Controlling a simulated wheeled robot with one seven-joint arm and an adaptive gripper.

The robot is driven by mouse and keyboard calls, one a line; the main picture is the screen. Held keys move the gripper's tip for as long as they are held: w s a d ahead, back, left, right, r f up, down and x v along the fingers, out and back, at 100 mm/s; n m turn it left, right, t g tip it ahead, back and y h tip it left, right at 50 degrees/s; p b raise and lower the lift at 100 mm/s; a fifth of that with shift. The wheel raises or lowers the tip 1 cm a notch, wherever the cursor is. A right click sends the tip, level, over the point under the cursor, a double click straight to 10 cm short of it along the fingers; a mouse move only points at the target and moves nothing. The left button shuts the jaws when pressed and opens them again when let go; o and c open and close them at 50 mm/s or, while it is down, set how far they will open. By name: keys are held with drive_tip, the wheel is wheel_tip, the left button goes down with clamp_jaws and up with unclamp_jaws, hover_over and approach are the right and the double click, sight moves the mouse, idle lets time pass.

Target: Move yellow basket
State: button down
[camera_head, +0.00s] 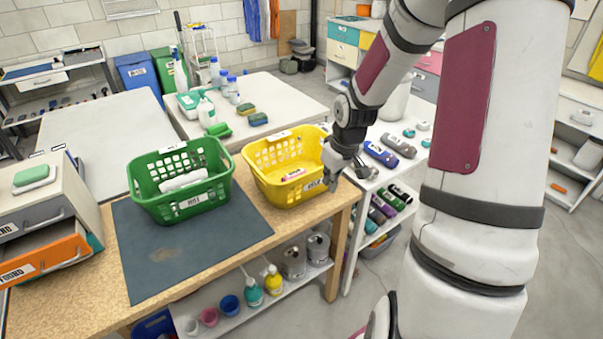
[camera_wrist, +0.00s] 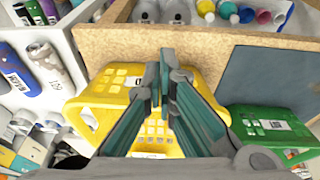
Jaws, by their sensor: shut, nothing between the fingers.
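The yellow basket (camera_head: 262,176) stands upright on the wooden bench's right end in the head view, with a small red-labelled item (camera_head: 293,175) inside. In the wrist view the yellow basket (camera_wrist: 102,88) lies behind and on both sides of my fingers. My gripper (camera_head: 332,184) is at the basket's right front corner in the head view. In the wrist view my gripper (camera_wrist: 160,62) has its fingertips together with nothing between them, above the basket's edge. I cannot tell whether it touches the rim. My fingers hide part of the basket.
A green basket (camera_head: 203,193) stands left of the yellow one, on a dark mat (camera_head: 168,258) on the wooden bench (camera_head: 85,293). A white shelf with bottles (camera_head: 381,155) is close to the right. Cans and cups (camera_head: 292,262) stand on the shelf below the bench.

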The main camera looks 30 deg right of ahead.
sight(295, 173)
drive_tip(key=shift+y, duration=0.3)
drive_tip(key=w+f, duration=0.2)
drive_tip(key=f, duration=0.2)
drive_tip(key=w+d+f, duration=0.1)
drive_tip(key=w+f, duration=0.1)
drive_tip(key=f, duration=0.2)
drive_tip(key=w+d+f+b, duration=0.1)
drive_tip(key=w+f, duration=0.1)
drive_tip(key=f, duration=0.2)
drive_tip(key=shift+d+f, duration=0.25)
drive_tip(key=shift+w, duration=1)
drive_tip(key=shift+w, duration=0.1)
drive_tip(key=w+b, duration=0.3)
drive_tip(key=w, duration=0.3)
drive_tip(key=w+b, duration=0.3)
drive_tip(key=w, duration=0.3)
drive_tip(key=shift+w+a+f, duration=0.15)
drive_tip(key=shift+w+a, duration=0.05)
drive_tip(key=shift+w, duration=0.7)
drive_tip(key=shift+r, duration=0.2)
drive_tip(key=shift+s, duration=0.15)
